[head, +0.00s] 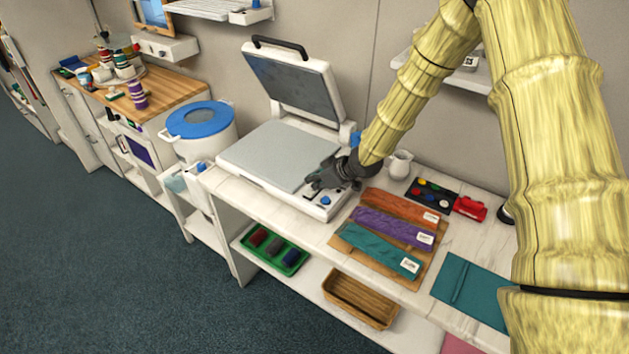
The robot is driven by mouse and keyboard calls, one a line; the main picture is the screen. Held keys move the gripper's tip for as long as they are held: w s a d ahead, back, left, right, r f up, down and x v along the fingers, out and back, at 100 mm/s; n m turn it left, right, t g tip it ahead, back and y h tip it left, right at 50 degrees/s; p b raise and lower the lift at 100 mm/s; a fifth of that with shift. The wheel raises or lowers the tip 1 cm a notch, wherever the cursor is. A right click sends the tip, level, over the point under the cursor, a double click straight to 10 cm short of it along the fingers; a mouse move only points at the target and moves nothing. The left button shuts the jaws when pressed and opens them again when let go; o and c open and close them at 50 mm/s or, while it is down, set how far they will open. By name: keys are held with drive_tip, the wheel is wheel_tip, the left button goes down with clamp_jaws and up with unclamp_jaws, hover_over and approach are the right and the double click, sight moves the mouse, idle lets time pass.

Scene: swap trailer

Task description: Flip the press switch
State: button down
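The press (262,158) is a white machine on the counter. Its hinged lid (293,84) with a black handle stands raised, and its flat grey bed is bare. A control strip (318,207) runs along the right side of the bed, with a blue knob (325,200) and a small dark part (308,196) that may be the switch. My gripper (314,184) reaches in from the right, with its dark fingers low over the strip, just behind these controls. I cannot tell whether it touches the strip or whether its fingers are apart. It hides part of the strip.
Orange, purple and teal labelled strips (387,228) lie on a board right of the press. A paint palette (431,193), a red object (469,208) and a white jug (400,164) stand behind them. A blue-lidded white tub (200,124) is at left. Open floor lies in front.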

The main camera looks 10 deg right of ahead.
drive_tip(key=r, duration=0.1)
drive_tip(key=p, duration=0.1)
drive_tip(key=r, duration=0.1)
drive_tip(key=shift+w+d+r, duration=0.2)
drive_tip(key=shift+w+r, duration=0.05)
drive_tip(key=shift+r, duration=0.1)
drive_tip(key=shift+s+d+r+b, duration=0.15)
drive_tip(key=shift+d+r+b, duration=0.15)
drive_tip(key=shift+d+r, duration=0.1)
drive_tip(key=b+v, duration=0.2)
drive_tip(key=v, duration=0.6)
drive_tip(key=shift+d+r, duration=0.4)
drive_tip(key=shift+d, duration=0.05)
